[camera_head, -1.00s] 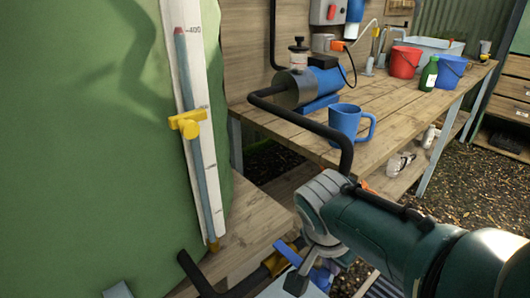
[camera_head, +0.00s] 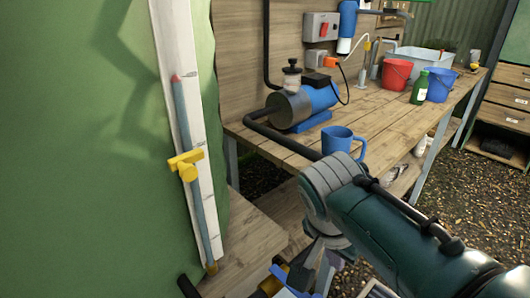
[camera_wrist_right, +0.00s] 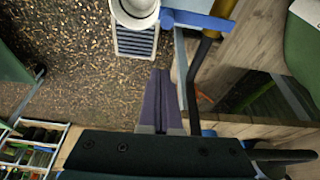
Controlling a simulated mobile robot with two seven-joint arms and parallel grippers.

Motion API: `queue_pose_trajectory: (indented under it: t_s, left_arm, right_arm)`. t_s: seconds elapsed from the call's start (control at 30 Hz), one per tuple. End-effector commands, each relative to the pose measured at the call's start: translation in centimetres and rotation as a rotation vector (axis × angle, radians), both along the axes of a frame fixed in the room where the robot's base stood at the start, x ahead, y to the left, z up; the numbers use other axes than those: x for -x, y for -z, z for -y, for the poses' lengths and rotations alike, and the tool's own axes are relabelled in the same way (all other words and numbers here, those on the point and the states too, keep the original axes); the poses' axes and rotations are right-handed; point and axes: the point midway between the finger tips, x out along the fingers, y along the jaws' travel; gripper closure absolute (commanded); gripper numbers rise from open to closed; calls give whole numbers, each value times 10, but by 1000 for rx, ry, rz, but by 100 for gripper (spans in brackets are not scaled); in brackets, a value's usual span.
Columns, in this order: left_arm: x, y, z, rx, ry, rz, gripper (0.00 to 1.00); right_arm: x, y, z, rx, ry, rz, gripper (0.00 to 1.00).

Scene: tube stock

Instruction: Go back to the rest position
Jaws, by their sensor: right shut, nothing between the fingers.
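My right arm comes in from the lower right of the head view. Its gripper (camera_head: 303,272) points down at the bottom edge, in front of the wooden bench, and is partly cut off and hard to make out. In the right wrist view the two dark purple fingers (camera_wrist_right: 161,98) lie together, shut, with nothing between them. The fingers are over pebbly ground, beside a blue valve handle (camera_wrist_right: 200,20) and a dark pipe. My left gripper is in neither view.
A large green tank (camera_head: 80,150) with a level gauge (camera_head: 183,130) fills the left. A blue pump (camera_head: 312,100), blue jug (camera_head: 341,140), red bucket (camera_head: 397,74), green bottle (camera_head: 420,87) and blue bucket (camera_head: 440,84) stand on the bench (camera_head: 300,145). Pebbly ground at right is open.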

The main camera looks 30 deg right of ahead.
Motion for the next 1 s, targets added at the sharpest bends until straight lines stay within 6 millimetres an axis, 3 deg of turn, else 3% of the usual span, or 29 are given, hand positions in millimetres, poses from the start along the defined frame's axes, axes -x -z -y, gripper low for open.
queue_pose_trajectory:
  t_s: [0.6,0.8,1.0]
  left_arm:
    - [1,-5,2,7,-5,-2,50]
    - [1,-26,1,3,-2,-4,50]
    - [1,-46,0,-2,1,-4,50]
  right_arm:
    - [7,-7,5,9,-38,-5,100]
    - [46,-43,17,42,-323,-41,100]
    - [94,-96,-8,47,-776,-69,100]
